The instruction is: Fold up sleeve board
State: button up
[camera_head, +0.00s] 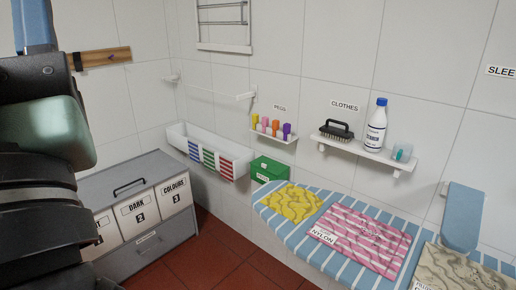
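A narrow blue padded board (462,215), which looks like the sleeve board, is at the right side by the tiled wall. A pale bracket shows at its left side. Its lower end comes down close to the striped ironing surface, and I cannot tell whether they touch. A wall sign reading "SLEE" (502,71) is above it, cut off by the frame edge. Dark links of my arm fill the left edge of the view. My gripper's fingers are not visible, and the arm is far from the blue board.
The blue striped surface (288,232) carries yellow, pink and beige cloths. A shelf (374,153) above holds a brush, a bottle and a cup. A peg shelf (274,137), a white trough (186,139) and a grey sorting chest (156,251) stand left. Red floor is clear between.

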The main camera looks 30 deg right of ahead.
aim_at(460, 231)
jog(key=l+z, duration=0.2)
jog(key=z, duration=1.5)
jog(key=i+l+z, duration=0.3)
jog(key=l, duration=0.2)
